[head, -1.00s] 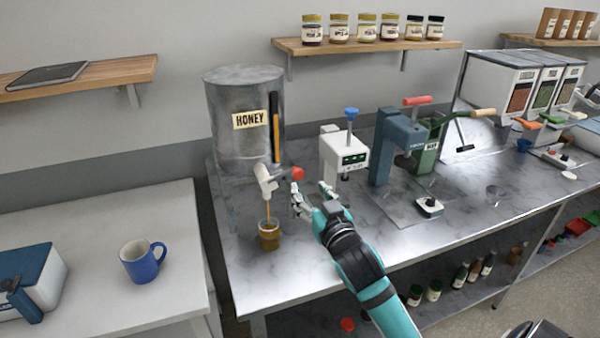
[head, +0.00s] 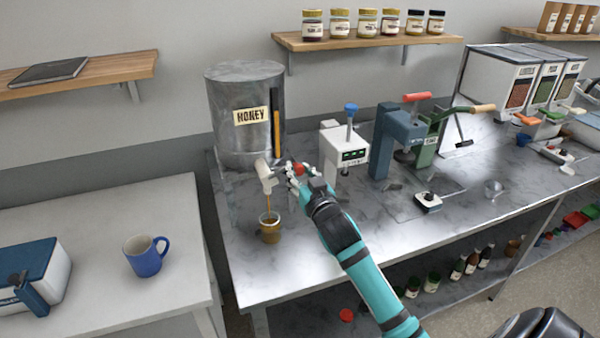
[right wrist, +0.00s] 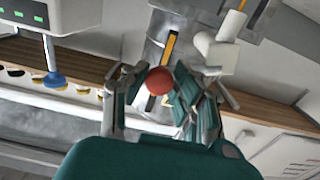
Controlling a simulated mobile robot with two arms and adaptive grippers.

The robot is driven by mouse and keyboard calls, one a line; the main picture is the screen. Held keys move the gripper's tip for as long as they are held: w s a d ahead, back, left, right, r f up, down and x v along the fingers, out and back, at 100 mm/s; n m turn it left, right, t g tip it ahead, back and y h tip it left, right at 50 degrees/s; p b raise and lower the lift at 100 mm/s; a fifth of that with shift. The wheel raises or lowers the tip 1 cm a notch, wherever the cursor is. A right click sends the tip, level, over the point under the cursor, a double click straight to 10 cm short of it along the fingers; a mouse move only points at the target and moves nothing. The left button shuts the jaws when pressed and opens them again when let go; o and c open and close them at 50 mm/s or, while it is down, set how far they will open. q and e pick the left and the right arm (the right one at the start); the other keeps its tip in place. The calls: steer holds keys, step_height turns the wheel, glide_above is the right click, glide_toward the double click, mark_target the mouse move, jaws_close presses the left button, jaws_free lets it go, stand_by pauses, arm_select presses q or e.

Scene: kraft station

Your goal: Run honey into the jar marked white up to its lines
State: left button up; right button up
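The honey drum (head: 238,140) stands at the left end of the steel bench. Its white spout (head: 265,177) is pouring a thin amber honey stream (head: 268,202) into a small jar (head: 270,236) below. The jar holds amber honey; its marks and lines are too small to read. My right gripper (head: 299,173) is at the spout's red knob (head: 299,168). In the right wrist view its fingers (right wrist: 158,82) lie close on both sides of the red knob (right wrist: 158,80); whether they squeeze it is unclear. My left gripper is not in view.
A white machine with a blue knob (head: 351,107) stands just right of my gripper. A blue press (head: 393,140) and a small scale-like device (head: 428,201) are further right. A blue mug (head: 146,258) stands on the left table. The bench front is clear.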

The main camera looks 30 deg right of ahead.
jaws_close()
steer(key=shift+f, duration=0.1)
steer(key=shift+d+f+m, duration=0.2)
steer(key=shift+f+m, duration=1.2)
steer(key=shift+m, duration=0.6)
steer(key=o, duration=0.6)
jaws_free()
